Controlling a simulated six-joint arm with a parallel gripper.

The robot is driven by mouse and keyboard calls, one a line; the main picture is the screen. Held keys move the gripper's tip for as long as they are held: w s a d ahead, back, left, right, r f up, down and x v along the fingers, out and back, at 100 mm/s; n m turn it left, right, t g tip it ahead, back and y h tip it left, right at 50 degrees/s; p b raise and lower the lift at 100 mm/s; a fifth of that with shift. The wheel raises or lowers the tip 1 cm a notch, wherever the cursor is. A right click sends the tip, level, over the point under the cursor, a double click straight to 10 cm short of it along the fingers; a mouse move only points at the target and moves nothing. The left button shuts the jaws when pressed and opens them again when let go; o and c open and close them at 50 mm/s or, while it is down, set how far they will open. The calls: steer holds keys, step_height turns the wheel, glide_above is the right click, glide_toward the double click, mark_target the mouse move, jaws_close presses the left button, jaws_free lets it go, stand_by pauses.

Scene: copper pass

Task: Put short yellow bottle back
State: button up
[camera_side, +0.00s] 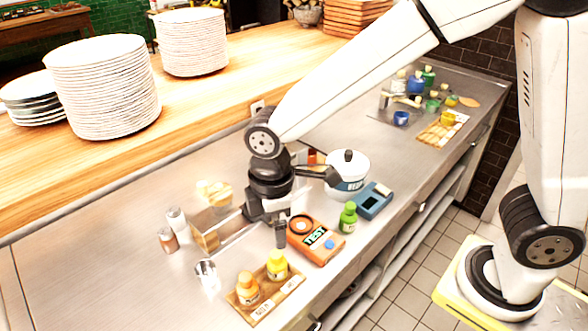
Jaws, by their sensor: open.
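A short yellow bottle (277,266) stands upright on a small labelled wooden board (265,306) near the front of the steel counter. An orange-yellow bottle (247,288) stands beside it on the same board, to the left. My gripper (267,224) points down, open, above and behind the yellow bottle, apart from it. I see nothing held between the fingers. The fingers partly cover the counter and a tray behind them.
An orange device marked TEST (315,241), a green bottle (348,216), a blue device (373,201) and a white pot (347,176) stand close on the right. A metal cup (206,273) and shakers (176,220) are left. Colored bottles (416,84) stand at the far end.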

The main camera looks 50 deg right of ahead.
steer(key=s+d+f+m+t, duration=0.1)
steer(key=s+d+m, duration=0.1)
steer(key=d+m, duration=0.4)
steer(key=s+d+f+m+t, duration=0.1)
steer(key=d+m, duration=0.5)
steer(key=d, duration=0.6)
steer(key=shift+s+f+m+t, duration=0.3)
steer(key=shift+s+f, duration=0.3)
steer(key=shift+s, duration=0.6)
